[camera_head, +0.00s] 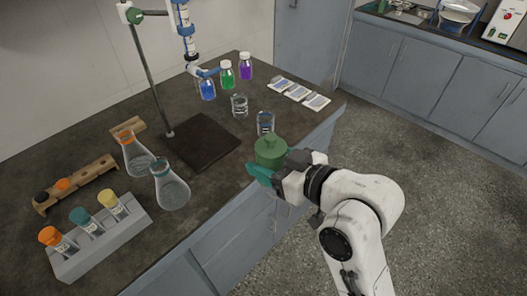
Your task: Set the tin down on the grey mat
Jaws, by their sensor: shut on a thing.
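The green tin (270,151) is a short cylinder with a knob on top, roughly upright. My gripper (271,172) is shut on it, with a teal finger showing at its near left side. The tin appears at or just over the bench's front edge; its underside is hidden by the gripper, so I cannot tell its height. The only mat-like thing is a dark, flat square (203,143) on the bench, left of the tin. It looks dark grey-brown and bare, and a stand's rod rises by its left corner.
Several coloured bottles (227,75) and white cards (299,93) are farther back. A tube rack (100,246) stands front left.

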